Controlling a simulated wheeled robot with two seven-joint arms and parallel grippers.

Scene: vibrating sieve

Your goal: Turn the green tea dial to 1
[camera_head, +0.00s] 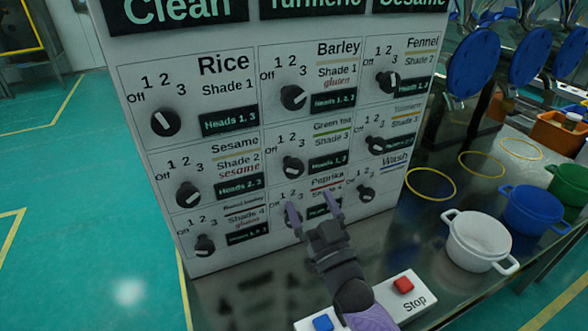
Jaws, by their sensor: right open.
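The green tea dial (292,167) is a round black knob with a light pointer line, in the middle column of the panel (150,85), second row. Off, 1, 2 and 3 are printed around it, and the Green tea label (332,127) is at its upper right. I cannot tell clearly which mark the pointer is on. My right gripper (312,208) is open, with its purple fingers apart and nothing between them. It is below the green tea dial, in front of the Paprika dial and label, partly hiding them. My left gripper is not in view.
Other dials surround it, with the Barley dial (293,97) above and the Sesame dial (188,194) to the left. A button box with a red Stop button (403,284) and a blue button (323,323) lies below. White (478,241) and blue (530,210) pots stand right.

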